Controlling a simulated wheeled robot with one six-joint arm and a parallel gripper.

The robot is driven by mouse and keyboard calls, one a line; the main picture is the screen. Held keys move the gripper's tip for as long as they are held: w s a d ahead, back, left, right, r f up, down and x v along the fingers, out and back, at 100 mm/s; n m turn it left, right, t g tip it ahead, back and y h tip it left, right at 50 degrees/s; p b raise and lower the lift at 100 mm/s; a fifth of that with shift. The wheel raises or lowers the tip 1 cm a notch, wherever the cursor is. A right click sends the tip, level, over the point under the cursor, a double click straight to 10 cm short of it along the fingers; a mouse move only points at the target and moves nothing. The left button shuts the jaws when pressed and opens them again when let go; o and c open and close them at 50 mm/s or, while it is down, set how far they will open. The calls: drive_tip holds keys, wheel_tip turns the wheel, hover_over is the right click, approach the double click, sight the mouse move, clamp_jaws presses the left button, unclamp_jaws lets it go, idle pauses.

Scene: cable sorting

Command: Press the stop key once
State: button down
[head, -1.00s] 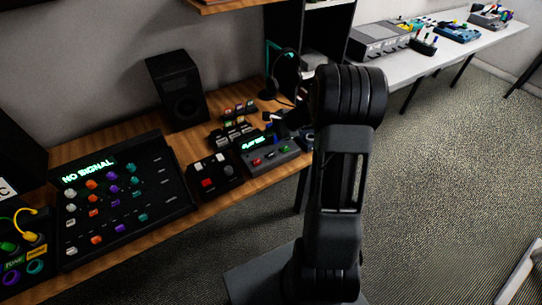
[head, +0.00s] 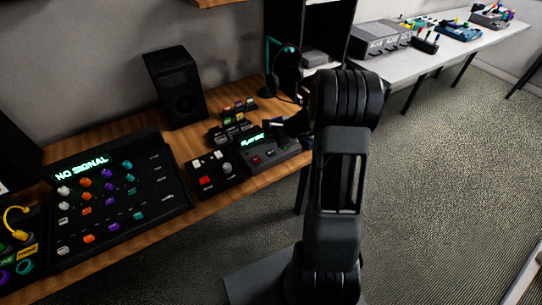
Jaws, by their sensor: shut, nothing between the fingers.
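A grey player unit (head: 284,157) with a lit green display (head: 251,140) sits on the wooden desk, right of the middle. A red key (head: 256,161) shows on its top near the front. The key labels are too small to read, so I cannot tell which one is the stop key. My gripper (head: 290,127) is shut and empty. It is a small dark shape above the right back part of the player unit, partly hidden by my arm. I cannot tell whether it touches a key.
A black box with a red button (head: 205,181) stands left of the player. A big mixer panel (head: 120,200) reading NO SIGNAL is farther left. A speaker (head: 176,88), small racks (head: 231,128) and a headphone stand (head: 270,75) stand behind.

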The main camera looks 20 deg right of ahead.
sight(271, 153)
drive_tip(key=shift+f+b, duration=1.25)
drive_tip(key=shift+f, duration=0.6)
drive_tip(key=shift+f, duration=0.15)
idle(0.5)
drive_tip(key=shift+f+b, duration=0.3)
drive_tip(key=shift+b, duration=0.2)
drive_tip(key=shift+f+b, duration=0.35)
drive_tip(key=shift+b, duration=0.05)
idle(0.5)
drive_tip(key=shift+r, duration=0.1)
drive_tip(key=shift+r+p, duration=0.55)
drive_tip(key=shift+r, duration=0.15)
drive_tip(key=shift+r+p, duration=1.8)
drive_tip(key=shift+r, duration=0.75)
